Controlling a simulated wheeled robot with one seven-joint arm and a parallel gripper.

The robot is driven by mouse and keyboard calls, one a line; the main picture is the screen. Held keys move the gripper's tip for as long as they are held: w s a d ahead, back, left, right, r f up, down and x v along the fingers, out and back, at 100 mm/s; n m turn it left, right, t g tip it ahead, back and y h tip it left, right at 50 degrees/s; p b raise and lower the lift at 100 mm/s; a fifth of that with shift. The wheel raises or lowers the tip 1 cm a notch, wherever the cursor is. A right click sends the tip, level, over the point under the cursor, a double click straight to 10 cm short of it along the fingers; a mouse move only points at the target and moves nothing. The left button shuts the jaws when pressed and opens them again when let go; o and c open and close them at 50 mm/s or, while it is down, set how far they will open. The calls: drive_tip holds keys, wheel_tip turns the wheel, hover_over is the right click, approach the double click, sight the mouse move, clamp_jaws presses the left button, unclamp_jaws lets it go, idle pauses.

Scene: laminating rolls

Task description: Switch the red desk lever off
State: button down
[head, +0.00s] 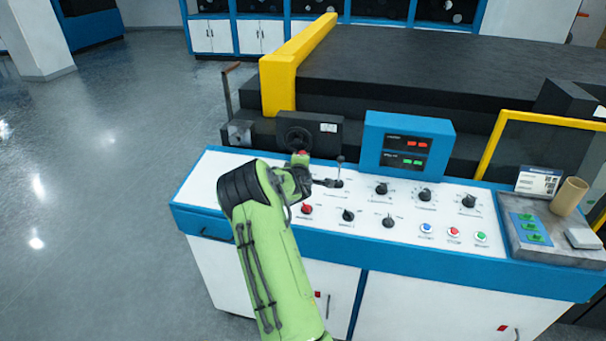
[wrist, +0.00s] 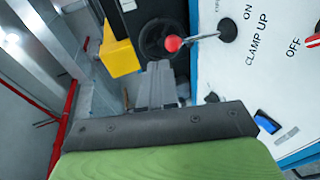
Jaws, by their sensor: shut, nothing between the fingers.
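The red desk lever's round red knob (wrist: 173,43) shows in the wrist view on a thin metal rod from a black base (wrist: 228,28) on the white panel. The printed words ON, CLAMP UP and OFF are beside the base. In the head view the red knob (head: 301,153) shows above my gripper, and its rod is not clear there. My gripper (wrist: 158,66) is shut and empty. Its fingertips are close to the knob, just below it in the wrist view; I cannot tell whether they touch. In the head view my gripper (head: 299,172) is over the desk's left part.
The control desk (head: 450,262) carries a grey-topped lever (head: 340,159), several black knobs, a red rotary knob (head: 307,209) and push buttons. A blue display box (head: 408,143) stands at the back. A black handwheel (head: 297,138) is behind the knob. A tray (head: 545,252) sits at right.

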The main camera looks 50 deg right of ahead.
drive_tip(key=v, duration=0.6)
drive_tip(key=shift+w+a+b, duration=0.3)
drive_tip(key=shift+b, duration=0.05)
drive_tip(key=shift+w, duration=0.1)
